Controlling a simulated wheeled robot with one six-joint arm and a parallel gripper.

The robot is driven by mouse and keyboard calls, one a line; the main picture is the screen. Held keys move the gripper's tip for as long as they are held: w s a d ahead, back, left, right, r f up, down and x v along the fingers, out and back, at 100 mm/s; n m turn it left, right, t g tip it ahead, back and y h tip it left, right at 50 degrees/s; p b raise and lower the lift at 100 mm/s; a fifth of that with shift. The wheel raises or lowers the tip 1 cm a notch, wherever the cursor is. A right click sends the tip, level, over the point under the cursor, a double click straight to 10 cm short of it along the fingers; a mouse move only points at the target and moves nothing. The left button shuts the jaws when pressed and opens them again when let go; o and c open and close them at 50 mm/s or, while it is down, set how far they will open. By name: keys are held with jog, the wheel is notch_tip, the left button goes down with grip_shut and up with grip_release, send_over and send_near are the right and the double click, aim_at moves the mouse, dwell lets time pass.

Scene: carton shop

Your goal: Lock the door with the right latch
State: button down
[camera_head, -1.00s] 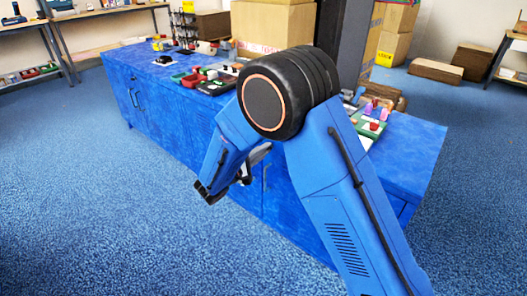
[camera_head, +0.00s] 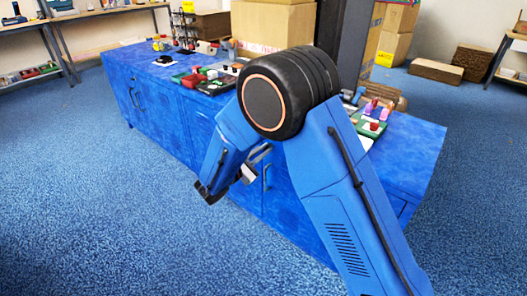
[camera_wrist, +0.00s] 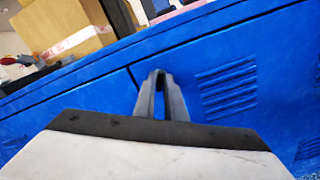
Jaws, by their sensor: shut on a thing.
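The fingertips are just right of the slanting door seam. The blue door (camera_wrist: 205,65) with vent slots lies to the right of this seam and looks closed. In the head view my arm covers most of the gripper and the latch.
The long blue cabinet (camera_head: 165,105) carries trays and small items on top. Its front has upright handles, one (camera_head: 266,178) close to my gripper. A large carton (camera_head: 272,25) and a dark post stand behind. The blue floor in front is clear.

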jog(key=n, duration=0.5)
jog(key=shift+n, duration=0.3)
dwell(0.5)
jog(key=c, duration=1.9)
grip_release()
jog(key=shift+a, duration=0.1)
jog(key=v, duration=1.7)
jog(key=shift+s+a+f, duration=0.1)
jog(key=shift+s, duration=0.05)
